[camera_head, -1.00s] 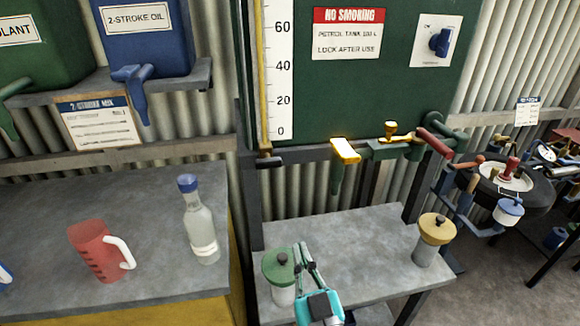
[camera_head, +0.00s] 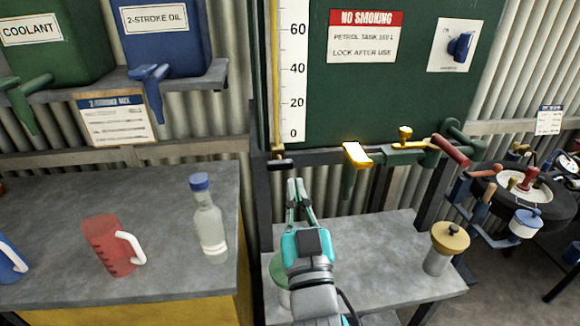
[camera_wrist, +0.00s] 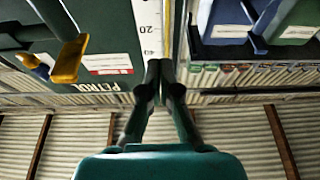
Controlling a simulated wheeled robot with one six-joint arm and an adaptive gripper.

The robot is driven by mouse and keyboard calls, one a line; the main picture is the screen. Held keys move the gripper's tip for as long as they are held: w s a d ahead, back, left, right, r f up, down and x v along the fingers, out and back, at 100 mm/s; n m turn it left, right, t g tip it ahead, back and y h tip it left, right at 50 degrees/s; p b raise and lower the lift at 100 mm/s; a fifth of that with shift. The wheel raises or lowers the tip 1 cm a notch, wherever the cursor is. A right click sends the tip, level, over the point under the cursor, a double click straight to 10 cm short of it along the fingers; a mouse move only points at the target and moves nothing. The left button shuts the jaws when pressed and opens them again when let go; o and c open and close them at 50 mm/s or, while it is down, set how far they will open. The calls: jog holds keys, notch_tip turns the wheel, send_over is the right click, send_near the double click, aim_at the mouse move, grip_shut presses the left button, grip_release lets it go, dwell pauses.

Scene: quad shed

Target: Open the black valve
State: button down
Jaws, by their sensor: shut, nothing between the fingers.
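The black valve (camera_head: 281,164) is a short dark horizontal lever at the foot of the yellow-edged level gauge (camera_head: 293,75), on the left edge of the green petrol tank (camera_head: 420,85). My gripper (camera_head: 296,182) points up just below and slightly right of the valve in the head view. Its fingers are shut and hold nothing; I cannot tell whether they touch the valve. In the wrist view the picture is upside down, the closed fingertips (camera_wrist: 165,66) lie near the gauge (camera_wrist: 150,28), and I cannot make out the valve.
A yellow-handled tap (camera_head: 357,155) and a red lever (camera_head: 450,149) are right of my gripper. Below stand a green-lidded jar (camera_head: 278,268), partly behind my arm, and a yellow-lidded jar (camera_head: 448,247). A bottle (camera_head: 208,222) and red jug (camera_head: 107,246) stand on the left bench.

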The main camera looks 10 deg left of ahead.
notch_tip(320, 180, up, 3)
send_over(289, 166)
jog(key=s, duration=0.2)
jog(key=shift+w+d+f, duration=0.1)
jog(key=shift+f, duration=1.75)
